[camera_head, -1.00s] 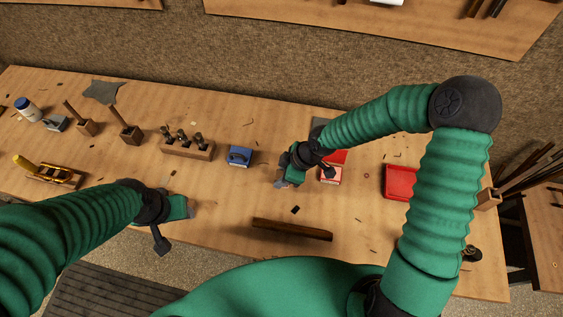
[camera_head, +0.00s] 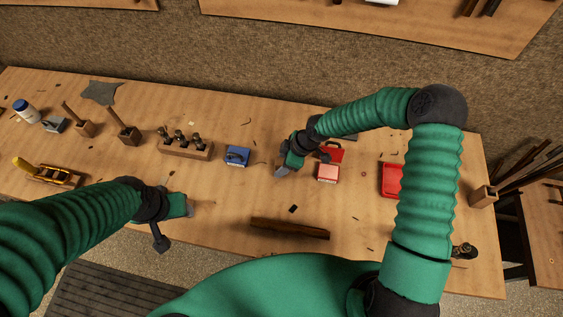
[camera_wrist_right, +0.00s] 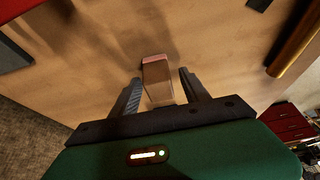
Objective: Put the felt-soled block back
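In the right wrist view the felt-soled block (camera_wrist_right: 157,80) is a pale wooden block with a pinkish-red layer at its far end. It lies between the two fingers of my right gripper (camera_wrist_right: 160,82), with a narrow gap visible on each side, so the gripper looks open around it. In the head view my right gripper (camera_head: 282,171) is low over the middle of the bench and hides most of the block. My left gripper (camera_head: 190,209) is over the front left of the bench, away from the block; its fingers are too small to read.
A small red-and-white box (camera_head: 327,173) and a red case (camera_head: 333,152) stand just right of my right gripper. A blue box (camera_head: 237,156) and a wooden tool holder (camera_head: 186,149) are to its left. A dark wooden bar (camera_head: 289,229) lies in front. A red tray (camera_head: 391,180) is further right.

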